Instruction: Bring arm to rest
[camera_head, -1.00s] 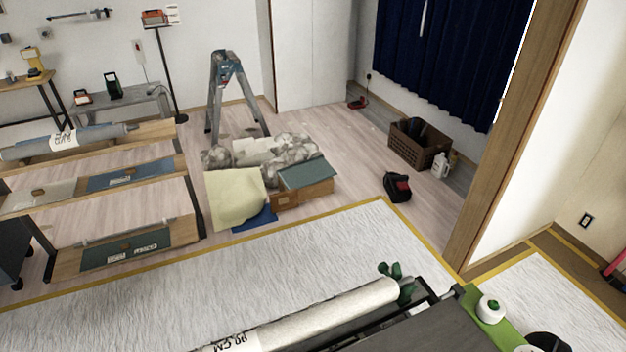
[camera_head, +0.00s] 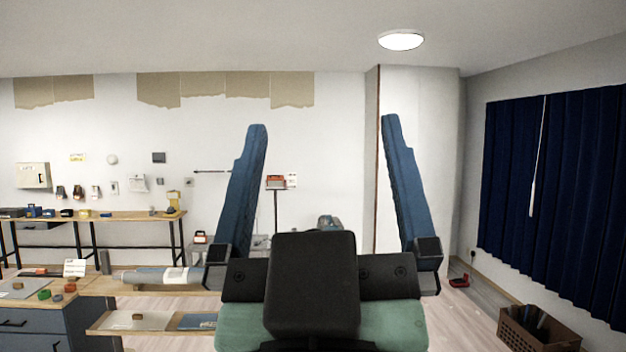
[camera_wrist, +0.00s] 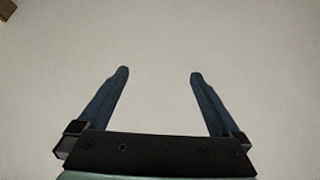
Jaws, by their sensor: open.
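My gripper (camera_head: 322,128) is raised in front of the head camera, with its two blue fingers pointing up and spread wide apart. It is open, and nothing is between the fingers. It also shows in the wrist view (camera_wrist: 159,76), open and empty against a plain pale surface. In the head view, my gripper and wrist hide part of the back wall and the floor behind them.
A workbench (camera_head: 125,215) stands along the back wall at left. A roll (camera_head: 160,276) lies on a nearer rack at lower left. A brown basket (camera_head: 540,332) sits at lower right below dark blue curtains (camera_head: 560,190). A ceiling lamp (camera_head: 401,40) is overhead.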

